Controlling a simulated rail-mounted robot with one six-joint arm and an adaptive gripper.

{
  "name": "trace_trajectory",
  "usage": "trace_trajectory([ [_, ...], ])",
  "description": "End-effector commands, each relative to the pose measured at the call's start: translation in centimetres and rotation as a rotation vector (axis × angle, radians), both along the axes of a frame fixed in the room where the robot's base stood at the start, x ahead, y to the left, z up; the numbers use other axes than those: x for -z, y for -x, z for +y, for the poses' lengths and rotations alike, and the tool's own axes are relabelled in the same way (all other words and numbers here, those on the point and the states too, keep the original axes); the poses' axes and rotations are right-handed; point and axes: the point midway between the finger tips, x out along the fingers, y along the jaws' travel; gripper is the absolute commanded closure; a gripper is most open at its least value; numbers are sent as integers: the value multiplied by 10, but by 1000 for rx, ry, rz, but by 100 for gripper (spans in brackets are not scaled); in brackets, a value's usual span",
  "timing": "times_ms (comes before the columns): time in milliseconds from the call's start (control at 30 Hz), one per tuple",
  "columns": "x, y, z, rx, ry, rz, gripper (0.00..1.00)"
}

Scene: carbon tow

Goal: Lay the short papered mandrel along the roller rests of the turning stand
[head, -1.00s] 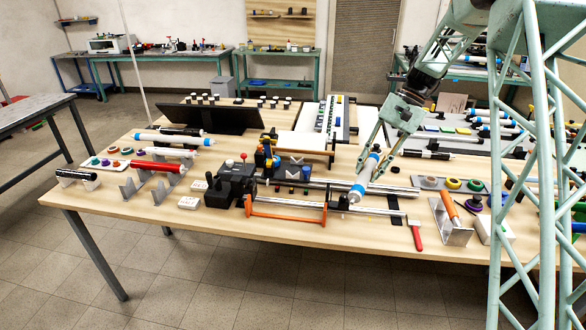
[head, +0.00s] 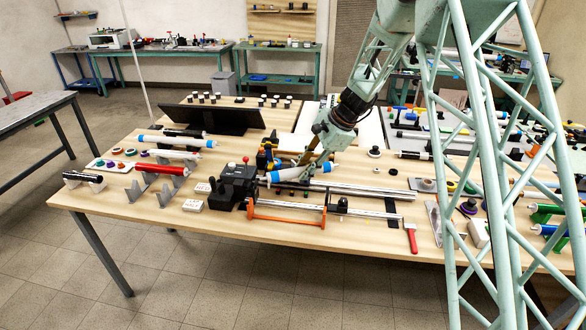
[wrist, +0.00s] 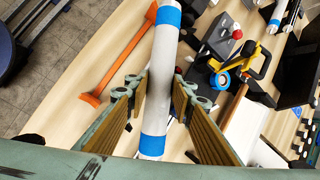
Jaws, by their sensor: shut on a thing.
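My gripper (head: 303,163) is shut on the short papered mandrel (head: 284,175), a white tube with blue bands near its ends. It holds the mandrel above the twin metal rails, just right of the black headstock (head: 236,183), tilted slightly up to the right. In the wrist view the mandrel (wrist: 163,58) runs lengthwise between the jaws (wrist: 160,95). The headstock, with its red knob, the rails (head: 365,190) and an orange bar (head: 288,218) look like the turning stand. I cannot make out its roller rests, and whether the mandrel touches anything is unclear.
Grey V-shaped supports (head: 138,189) with a red roll (head: 163,169) stand at the left, by other tubes (head: 175,140). A black panel (head: 212,119) stands behind. A yellow-and-black tool (head: 266,155) is close behind the mandrel. A red-handled brush (head: 411,238) lies at the front right.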

Motion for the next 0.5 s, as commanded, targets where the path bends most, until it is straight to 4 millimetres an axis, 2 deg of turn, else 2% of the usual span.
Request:
trace_trajectory([
  [33,-1,0,10,49,0,1,92],
  [200,6,-3,28,231,1,1,92],
  [500,17,0,40,437,1,0,92],
])
